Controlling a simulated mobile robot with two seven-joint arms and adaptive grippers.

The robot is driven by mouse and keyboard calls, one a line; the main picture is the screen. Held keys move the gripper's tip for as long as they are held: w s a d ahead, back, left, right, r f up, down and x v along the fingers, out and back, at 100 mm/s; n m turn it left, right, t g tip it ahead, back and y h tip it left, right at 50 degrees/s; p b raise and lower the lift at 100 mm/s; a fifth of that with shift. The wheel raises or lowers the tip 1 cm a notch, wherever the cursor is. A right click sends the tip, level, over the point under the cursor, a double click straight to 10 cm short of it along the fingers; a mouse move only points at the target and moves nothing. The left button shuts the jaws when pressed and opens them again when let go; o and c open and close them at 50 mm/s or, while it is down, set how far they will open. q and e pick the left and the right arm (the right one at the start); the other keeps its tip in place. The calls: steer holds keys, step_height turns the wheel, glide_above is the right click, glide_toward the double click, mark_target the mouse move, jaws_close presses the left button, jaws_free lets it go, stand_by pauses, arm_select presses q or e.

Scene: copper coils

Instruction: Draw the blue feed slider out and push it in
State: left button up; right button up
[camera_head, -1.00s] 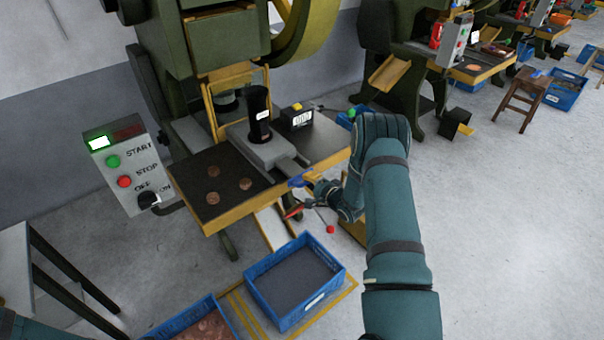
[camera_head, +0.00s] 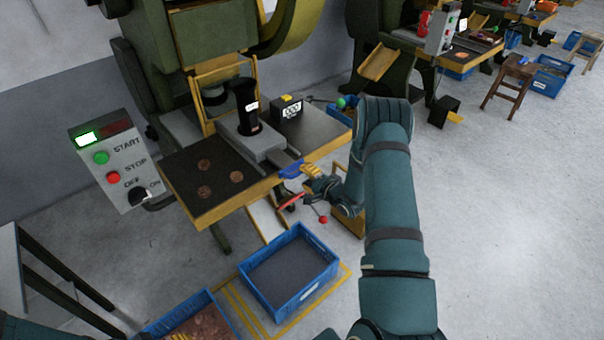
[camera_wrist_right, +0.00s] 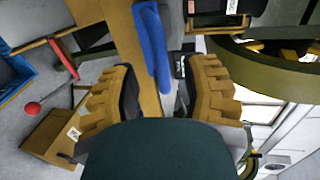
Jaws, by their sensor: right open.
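The blue feed slider handle (camera_head: 291,171) sits at the front edge of the press table, at the end of the grey slide under the dark feed tube (camera_head: 247,108). My right gripper (camera_head: 312,174) is just right of the handle in the head view, its yellow fingers facing it. In the right wrist view, the blue handle (camera_wrist_right: 154,45) lies ahead, between the lines of the two spread fingers. The right gripper (camera_wrist_right: 160,88) is open with nothing between its fingertips. I cannot tell whether a finger touches the handle. My left gripper is out of view.
Copper discs (camera_head: 204,164) lie on the table's dark top (camera_head: 190,205). A counter box (camera_head: 287,107) stands behind the slide. A red-knobbed lever (camera_head: 323,219) is below my gripper. A blue crate (camera_head: 318,287) stands on the floor, and a control panel (camera_head: 116,165) is at left.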

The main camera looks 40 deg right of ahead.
steer(key=v, duration=0.9)
